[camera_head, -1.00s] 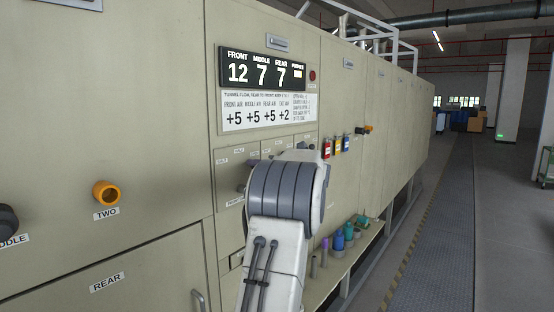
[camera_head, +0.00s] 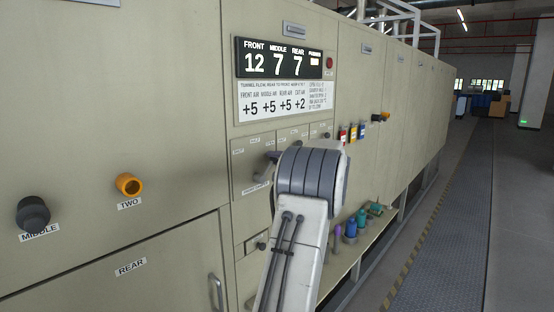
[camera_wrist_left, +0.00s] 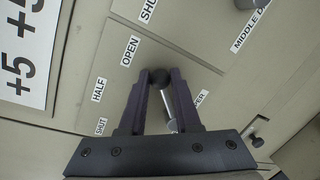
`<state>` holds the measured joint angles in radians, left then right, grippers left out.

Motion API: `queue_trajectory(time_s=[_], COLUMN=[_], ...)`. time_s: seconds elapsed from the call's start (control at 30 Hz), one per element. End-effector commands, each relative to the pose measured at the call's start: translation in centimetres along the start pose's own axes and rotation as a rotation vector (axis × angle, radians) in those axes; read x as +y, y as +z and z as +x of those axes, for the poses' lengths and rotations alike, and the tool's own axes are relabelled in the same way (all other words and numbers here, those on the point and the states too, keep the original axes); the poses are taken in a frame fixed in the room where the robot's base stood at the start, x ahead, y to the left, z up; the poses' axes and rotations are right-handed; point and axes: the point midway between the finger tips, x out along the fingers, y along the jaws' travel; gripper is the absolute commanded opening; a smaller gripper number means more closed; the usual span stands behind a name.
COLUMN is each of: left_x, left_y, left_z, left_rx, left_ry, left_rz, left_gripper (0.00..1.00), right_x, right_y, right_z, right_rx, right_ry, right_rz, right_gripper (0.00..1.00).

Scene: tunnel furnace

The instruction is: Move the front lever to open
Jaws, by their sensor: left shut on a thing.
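In the left wrist view, the front lever has a round black knob (camera_wrist_left: 160,77) on a silver rod. My left gripper (camera_wrist_left: 162,80) is shut on the knob, with its dark fingers on either side of it. The panel beside it carries the labels OPEN (camera_wrist_left: 130,50), HALF (camera_wrist_left: 98,90) and SHUT (camera_wrist_left: 101,127). The knob lies nearest the OPEN label. In the head view, my left arm's white and grey link covers much of the lever panel (camera_head: 243,170) and hides most of the gripper. My right gripper is not in view.
Above the levers is a lit display (camera_head: 284,62) reading FRONT 12, MIDDLE 7, REAR 7. A black knob (camera_head: 33,214) and an orange knob (camera_head: 129,184) stick out at left. Bottles (camera_head: 362,218) stand on a ledge at right. The walkway (camera_head: 440,240) is clear.

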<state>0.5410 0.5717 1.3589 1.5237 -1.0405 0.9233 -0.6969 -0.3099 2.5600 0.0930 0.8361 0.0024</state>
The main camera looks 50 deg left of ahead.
Motion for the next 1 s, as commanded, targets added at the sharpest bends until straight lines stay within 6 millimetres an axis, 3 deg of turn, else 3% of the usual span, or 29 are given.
queue_trajectory(time_s=[0.03,0.1,0.53,1.0], left_x=[-0.1,-0.1,-0.3,-0.3], left_y=[0.0,0.0,0.0,0.0], left_z=[0.0,0.0,-0.9,-9.2], left_rx=[-0.002,-0.002,-0.005,-0.005], left_ry=[-0.002,-0.003,-0.003,-0.003], left_rz=[0.002,0.002,0.0,0.001], left_gripper=[0.35,0.61,0.61,0.61], right_x=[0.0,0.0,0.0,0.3], right_y=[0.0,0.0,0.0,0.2], right_z=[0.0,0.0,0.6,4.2], right_rx=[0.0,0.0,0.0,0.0], right_ry=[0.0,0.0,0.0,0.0], right_rz=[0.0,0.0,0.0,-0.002], right_gripper=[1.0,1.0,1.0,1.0])
